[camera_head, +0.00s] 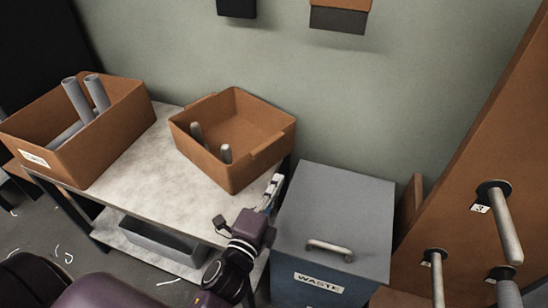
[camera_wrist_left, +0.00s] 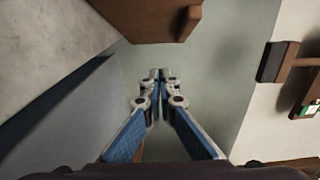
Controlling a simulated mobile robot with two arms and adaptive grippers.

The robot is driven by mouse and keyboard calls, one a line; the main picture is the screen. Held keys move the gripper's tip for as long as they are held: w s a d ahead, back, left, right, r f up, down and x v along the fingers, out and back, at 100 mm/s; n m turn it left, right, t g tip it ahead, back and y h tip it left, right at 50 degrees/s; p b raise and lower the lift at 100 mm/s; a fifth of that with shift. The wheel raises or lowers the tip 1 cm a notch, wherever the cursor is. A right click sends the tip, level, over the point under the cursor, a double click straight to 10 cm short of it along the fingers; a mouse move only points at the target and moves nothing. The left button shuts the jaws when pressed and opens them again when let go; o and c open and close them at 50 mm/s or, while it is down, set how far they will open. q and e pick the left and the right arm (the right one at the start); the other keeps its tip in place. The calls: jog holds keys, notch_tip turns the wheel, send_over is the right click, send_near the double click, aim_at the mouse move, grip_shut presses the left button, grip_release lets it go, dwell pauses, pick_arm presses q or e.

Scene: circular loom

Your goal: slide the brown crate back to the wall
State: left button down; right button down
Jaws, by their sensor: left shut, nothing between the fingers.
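A brown crate (camera_head: 212,160) sits turned at an angle on the pale table, towards its right end, with two grey pegs (camera_head: 226,153) visible inside. Its far side is near the wall (camera_head: 180,50); I cannot tell whether they touch. A second brown crate (camera_head: 84,147), with a white label and grey tubes in it, sits at the table's left end. My left gripper (camera_head: 275,183) is shut and empty, beside the first crate's right side near the front corner, apparently apart from it. In the left wrist view the shut fingertips (camera_wrist_left: 159,75) lie below a brown crate corner (camera_wrist_left: 150,18).
A grey waste bin (camera_head: 335,215) with a handle stands close to the right of the table (camera_head: 190,203). A brown panel with pegs (camera_head: 470,150) is at the far right. The table top between the crates and along the front is clear.

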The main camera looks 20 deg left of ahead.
pick_arm(q)
jog(key=w+a, duration=0.1)
jog(key=w, duration=0.1)
jog(key=w+a, duration=0.1)
jog(key=w, duration=0.2)
jog(key=w+a, duration=0.2)
jog(key=shift+w+f, duration=0.1)
jog(key=shift+w, duration=0.25)
pick_arm(e)
jog(key=shift+f, duration=0.4)
